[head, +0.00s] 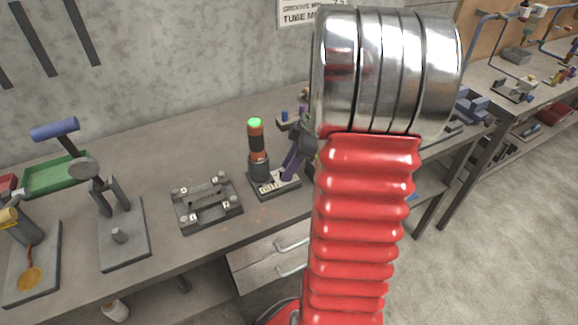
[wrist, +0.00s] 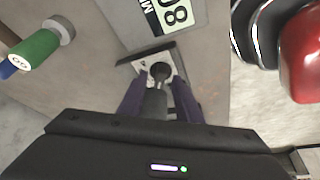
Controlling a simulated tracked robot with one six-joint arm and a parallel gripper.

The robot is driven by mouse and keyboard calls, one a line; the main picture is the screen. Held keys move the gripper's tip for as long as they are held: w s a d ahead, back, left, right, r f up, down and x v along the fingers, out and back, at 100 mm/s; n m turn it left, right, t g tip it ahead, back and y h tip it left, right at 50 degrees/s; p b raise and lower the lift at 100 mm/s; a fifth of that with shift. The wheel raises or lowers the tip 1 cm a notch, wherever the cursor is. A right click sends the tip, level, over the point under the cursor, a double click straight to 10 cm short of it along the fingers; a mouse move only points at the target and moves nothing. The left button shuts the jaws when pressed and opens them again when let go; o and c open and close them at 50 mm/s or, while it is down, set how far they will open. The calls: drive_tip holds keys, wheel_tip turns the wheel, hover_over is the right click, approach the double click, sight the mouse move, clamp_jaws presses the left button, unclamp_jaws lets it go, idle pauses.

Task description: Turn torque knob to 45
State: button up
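My gripper (wrist: 161,77) has two purple fingers. In the wrist view they stand apart, one on each side of a small dark round knob (wrist: 160,70) on a pale plate; I cannot tell whether they touch it. A grey rod-like part shows nearer, between the fingers. No 45 mark is readable. In the head view my gripper (head: 292,165) reaches down beside a dark tower (head: 258,148) with orange bands and a lit green top, on a labelled base. My arm hides much of the area to its right, and the knob cannot be made out there.
In the head view, a plate fixture (head: 207,203) and a stand (head: 122,235) occupy the bench to the left. A wall stands behind.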

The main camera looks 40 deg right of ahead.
drive_tip(key=shift+c, duration=0.3)
clamp_jaws()
drive_tip(key=shift+m, duration=0.4)
drive_tip(key=m+h, duration=0.1)
drive_tip(key=m, duration=0.2)
drive_tip(key=shift+s+a+t, duration=0.1)
drive_tip(key=shift+a+t, duration=0.05)
drive_tip(key=shift+t, duration=0.25)
drive_tip(key=m+h, duration=0.2)
drive_tip(key=m, duration=0.3)
drive_tip(key=shift+a, duration=0.2)
drive_tip(key=shift+a+m+h, duration=0.2)
drive_tip(key=shift+m+h, duration=0.8)
drive_tip(key=shift+m, duration=1.3)
drive_tip(key=shift+a+m+g+h, duration=0.1)
drive_tip(key=shift+m+g+h, duration=0.45)
drive_tip(key=shift+m, duration=1.45)
drive_tip(key=shift+m+h, duration=0.25)
drive_tip(key=shift+m, duration=0.15)
drive_tip(key=shift+o, duration=0.3)
unclamp_jaws()
